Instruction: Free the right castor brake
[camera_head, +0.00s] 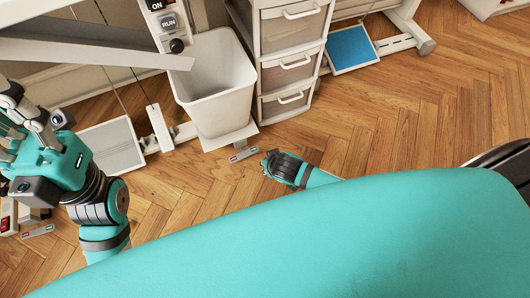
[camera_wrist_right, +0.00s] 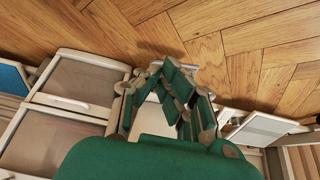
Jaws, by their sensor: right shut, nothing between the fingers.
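A small grey brake pedal with a red mark (camera_head: 243,154) lies low at the floor, in front of the white bin, in the head view. A similar grey and red pedal (camera_head: 38,231) is at the far left. My right gripper (camera_head: 268,163) is down near the floor, just right of the first pedal, with a small gap visible between them. In the right wrist view its fingers (camera_wrist_right: 172,88) are shut and empty; I cannot make out the pedal there. My left gripper (camera_head: 22,112) is raised at the left edge, partly cut off, and its jaw opening is unclear.
A white bin (camera_head: 216,95) stands behind the near pedal. A drawer unit (camera_head: 289,65) stands right of it and shows in the wrist view (camera_wrist_right: 85,80). A grey foot plate (camera_head: 112,147) lies left. A blue plate (camera_head: 350,48) lies back right. Wood floor (camera_head: 400,125) is clear right.

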